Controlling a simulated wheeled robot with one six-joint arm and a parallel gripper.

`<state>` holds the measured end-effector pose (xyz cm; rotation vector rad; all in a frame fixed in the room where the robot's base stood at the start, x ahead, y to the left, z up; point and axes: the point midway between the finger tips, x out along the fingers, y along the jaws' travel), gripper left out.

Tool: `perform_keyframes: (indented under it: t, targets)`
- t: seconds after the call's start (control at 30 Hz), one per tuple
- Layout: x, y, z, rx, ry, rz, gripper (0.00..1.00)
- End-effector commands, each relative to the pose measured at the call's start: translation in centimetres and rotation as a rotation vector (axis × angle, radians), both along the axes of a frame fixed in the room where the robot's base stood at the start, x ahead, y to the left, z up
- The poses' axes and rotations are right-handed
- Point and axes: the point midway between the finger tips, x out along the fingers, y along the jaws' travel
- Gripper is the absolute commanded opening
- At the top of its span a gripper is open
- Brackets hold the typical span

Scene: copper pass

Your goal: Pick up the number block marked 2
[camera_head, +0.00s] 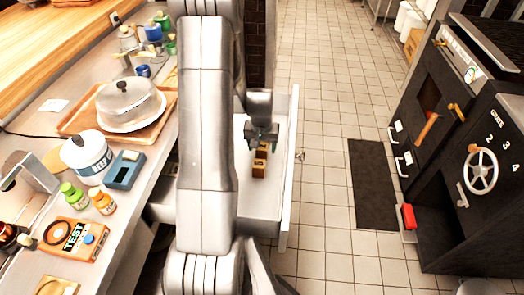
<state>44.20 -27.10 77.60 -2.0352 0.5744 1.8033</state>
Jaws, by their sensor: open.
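My gripper (262,146) is open and points down over an open white drawer (285,205) in the middle of the view. Small brown and yellow blocks (259,168) stand in a short row on the drawer floor, just below and at the fingertips. The gripper partly covers the far end of the row. I cannot read the marks on the blocks, so I cannot tell which is marked 2. I cannot tell whether the fingers touch a block.
A black oven (460,120) stands at right. The tiled floor (318,150) between is clear except for a dark mat (372,185).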

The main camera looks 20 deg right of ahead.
Motion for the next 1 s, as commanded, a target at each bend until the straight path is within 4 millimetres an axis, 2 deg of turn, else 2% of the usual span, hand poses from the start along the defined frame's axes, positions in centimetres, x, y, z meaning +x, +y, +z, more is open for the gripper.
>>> perform_keyframes:
  t: [0.2, 0.47, 0.57, 0.73, 1.0]
  targets:
    - [0.2, -0.1, -2.1, 0.001, 0.002, 0.0, 0.62]
    - [0.2, -0.1, -2.3, -0.001, -0.001, 0.0, 0.62]
    - [0.2, -0.1, -2.3, -0.001, -0.001, 0.0, 0.46]
    - [0.2, -0.1, -2.3, 0.0, 0.0, 0.0, 0.13]
    - [0.3, -0.1, -2.1, -0.001, -0.001, 0.0, 0.13]
